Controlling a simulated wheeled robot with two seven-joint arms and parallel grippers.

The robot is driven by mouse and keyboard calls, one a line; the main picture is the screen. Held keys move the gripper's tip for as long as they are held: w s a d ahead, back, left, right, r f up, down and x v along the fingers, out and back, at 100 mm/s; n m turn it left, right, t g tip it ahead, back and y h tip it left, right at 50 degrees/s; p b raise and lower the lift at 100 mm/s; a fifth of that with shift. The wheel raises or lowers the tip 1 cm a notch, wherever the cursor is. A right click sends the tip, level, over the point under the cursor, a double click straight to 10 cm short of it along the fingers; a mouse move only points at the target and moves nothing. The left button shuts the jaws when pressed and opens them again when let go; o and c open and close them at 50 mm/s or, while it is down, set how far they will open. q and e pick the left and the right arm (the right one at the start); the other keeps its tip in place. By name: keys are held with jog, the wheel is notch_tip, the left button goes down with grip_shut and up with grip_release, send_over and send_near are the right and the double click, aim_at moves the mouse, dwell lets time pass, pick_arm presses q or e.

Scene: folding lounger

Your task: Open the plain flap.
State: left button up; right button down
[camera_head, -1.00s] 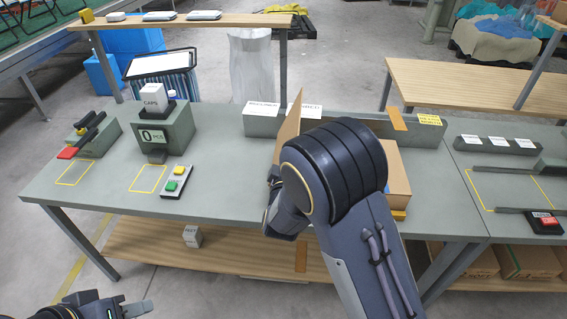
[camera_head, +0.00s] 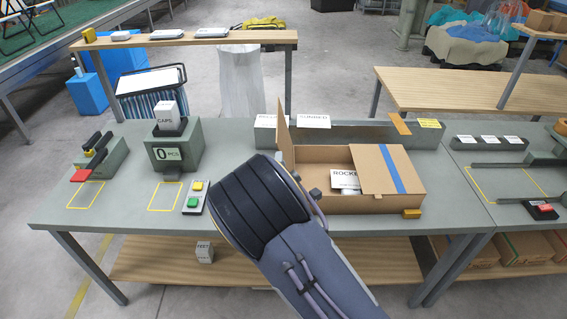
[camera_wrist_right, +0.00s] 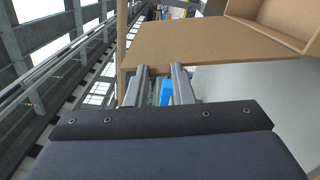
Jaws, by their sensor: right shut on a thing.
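An open cardboard box (camera_head: 375,205) stands on the grey-green table. Its plain flap (camera_head: 284,132) stands raised at the box's left side. Its other flap (camera_head: 388,168), with a blue stripe, lies over the right part of the box. In the right wrist view the two fingers of my right gripper (camera_wrist_right: 159,70) are at the near edge of a plain cardboard panel (camera_wrist_right: 205,42), which I take as the plain flap. The gripper is shut on it. In the head view my right arm covers the box's front left corner and most of this gripper. My left gripper is out of view.
A white labelled item (camera_head: 345,180) lies inside the box. A button panel (camera_head: 195,198) and a counter block (camera_head: 172,150) stand left of my arm. A long grey holder (camera_head: 350,133) runs behind the box. The table between the counter block and the box is mostly clear.

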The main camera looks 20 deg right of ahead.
jog(key=shift+a, duration=0.1)
dwell(0.3)
jog(key=c, duration=1.2)
grip_release()
jog(key=shift+c, duration=0.2)
jog(key=b+v, duration=0.2)
jog(key=v, duration=0.5)
jog(key=shift+s, duration=0.4)
jog(key=shift+a, duration=0.1)
